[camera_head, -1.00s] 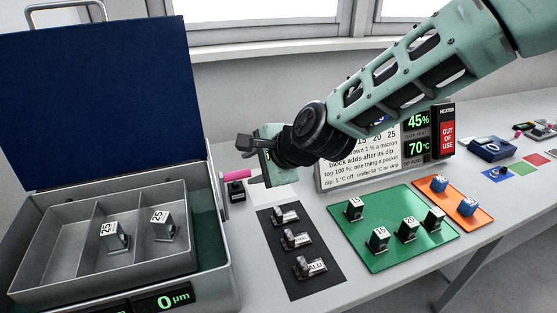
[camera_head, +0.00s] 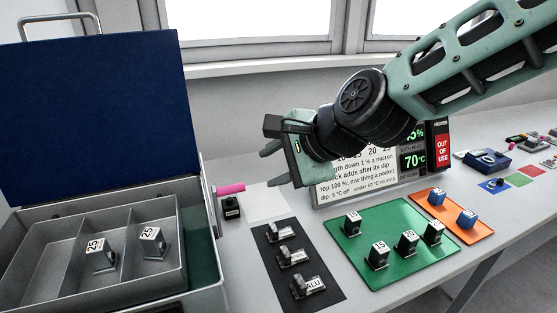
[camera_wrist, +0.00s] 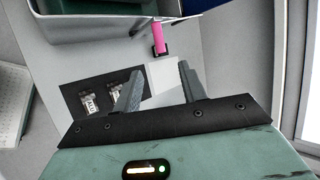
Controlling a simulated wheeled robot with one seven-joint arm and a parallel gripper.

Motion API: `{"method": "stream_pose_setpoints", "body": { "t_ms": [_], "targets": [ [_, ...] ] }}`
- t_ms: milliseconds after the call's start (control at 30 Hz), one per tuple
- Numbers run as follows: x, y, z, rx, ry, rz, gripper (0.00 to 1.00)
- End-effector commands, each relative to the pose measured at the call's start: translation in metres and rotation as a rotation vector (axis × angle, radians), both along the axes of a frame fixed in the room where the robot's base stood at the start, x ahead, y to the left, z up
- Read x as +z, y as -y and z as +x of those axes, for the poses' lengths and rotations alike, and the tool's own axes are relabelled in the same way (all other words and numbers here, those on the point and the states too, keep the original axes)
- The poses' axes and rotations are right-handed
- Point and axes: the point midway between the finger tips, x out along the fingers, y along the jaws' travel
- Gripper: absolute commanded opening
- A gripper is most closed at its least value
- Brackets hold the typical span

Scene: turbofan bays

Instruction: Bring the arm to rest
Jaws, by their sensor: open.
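My gripper (camera_head: 268,166) hangs above the back of the table, in front of the sign panel, with its fingers toward the left. In the wrist view my gripper (camera_wrist: 158,86) shows two fingers spread well apart with nothing between them. Beyond the fingers in that view lie a white sheet (camera_wrist: 163,74) and a pink-handled tool (camera_wrist: 158,38). My arm reaches in from the upper right in the head view and hides part of the sign.
An open case (camera_head: 205,283) with a blue lid and divided tray stands left, holding two blocks marked 25. A black mat (camera_head: 265,250) bears several metal pieces. A green mat (camera_head: 395,285) with several blocks and an orange mat (camera_head: 478,236) with blue blocks lie right.

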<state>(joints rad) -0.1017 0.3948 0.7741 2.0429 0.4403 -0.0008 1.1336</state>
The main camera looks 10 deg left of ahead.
Motion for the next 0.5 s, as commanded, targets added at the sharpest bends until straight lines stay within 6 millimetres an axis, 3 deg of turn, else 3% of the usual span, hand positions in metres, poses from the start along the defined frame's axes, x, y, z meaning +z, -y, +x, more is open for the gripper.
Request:
{"method": "stream_pose_setpoints", "body": {
  "t_ms": [167,267,400,500],
  "targets": [
    [-0.016,0.023,-0.038,0.203,0.090,-0.176,0.41],
    [-0.034,0.061,-0.080,0.461,0.182,-0.380,0.41],
    [-0.053,0.132,-0.138,0.862,0.268,-0.638,0.41],
    [-0.060,0.177,-0.171,1.104,0.292,-0.752,0.41]
  ]
}}
